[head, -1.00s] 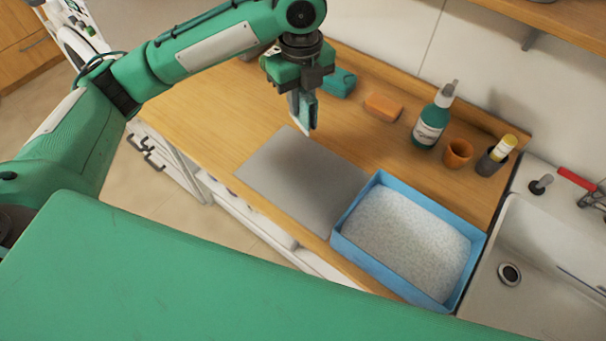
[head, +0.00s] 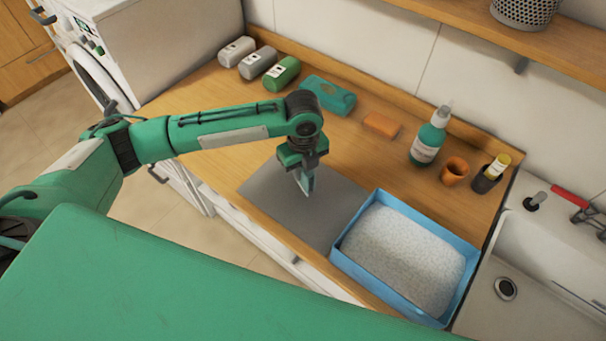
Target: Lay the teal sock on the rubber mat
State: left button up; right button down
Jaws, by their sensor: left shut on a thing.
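The grey rubber mat (head: 275,205) lies flat on the wooden counter, left of the blue tray. My left gripper (head: 304,178) points down over the mat's upper part. It is shut on a small, thin teal piece (head: 309,180), which I take to be the teal sock. The fingers hide much of it. Its lower end is close above the mat; I cannot tell whether it touches. My right gripper is not in view.
A blue tray (head: 352,267) of pale granules stands right of the mat. Behind are a teal box (head: 335,99), an orange block (head: 381,125), a green bottle (head: 427,140) and an orange cup (head: 454,170). Grey and green rolls (head: 282,73) lie back left. A sink is at right.

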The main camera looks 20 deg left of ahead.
aim_at(303, 178)
pick_arm(q)
notch_tip(303, 178, down, 3)
jog(key=shift+r+p, duration=0.15)
jog(key=shift+p, duration=0.15)
jog(key=shift+f, duration=0.35)
jog(key=shift+f, duration=0.15)
jog(key=o, duration=0.9)
notch_tip(303, 178, up, 11)
jog(key=b, duration=0.3)
jog(key=shift+r, duration=0.7)
